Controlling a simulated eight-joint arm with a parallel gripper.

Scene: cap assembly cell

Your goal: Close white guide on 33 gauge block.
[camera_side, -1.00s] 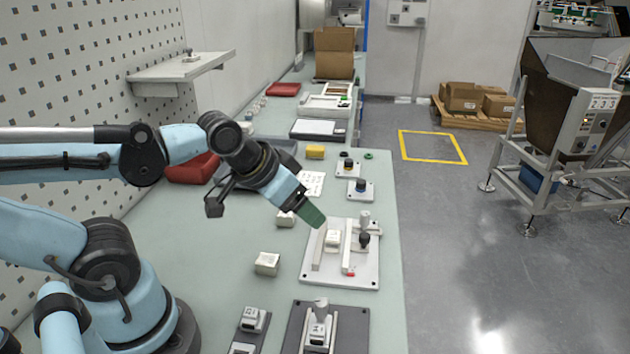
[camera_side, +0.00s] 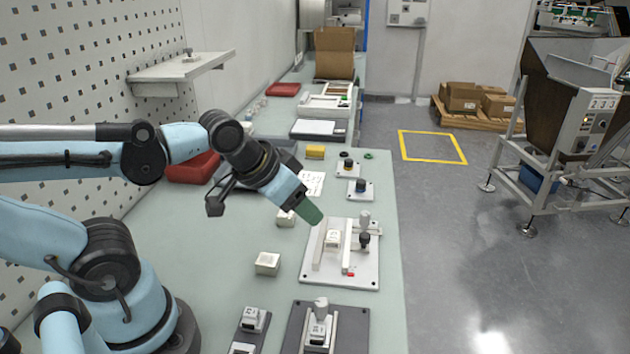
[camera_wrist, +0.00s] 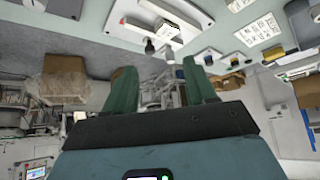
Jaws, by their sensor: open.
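The white fixture plate (camera_side: 312,277) lies near the table's right edge and carries two upright pale rails, with a gap between them. A small white gauge block (camera_side: 333,239) sits between the rails; its marking is too small to read for certain. The right rail, likely the white guide (camera_side: 347,246), stands apart from the block. A dark knob (camera_side: 364,238) is beside it. My gripper (camera_side: 314,216) hangs above the plate's far left corner, touching nothing. In the wrist view its green fingers (camera_wrist: 160,90) are apart and empty, with the plate (camera_wrist: 122,8) at the top.
A dark fixture (camera_side: 359,317) with another block stands in front of the plate. Loose white blocks (camera_side: 267,263) lie to the left. Small knob plates (camera_side: 360,190) and a yellow block (camera_side: 315,152) lie behind. The table is clear between the loose block and my base.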

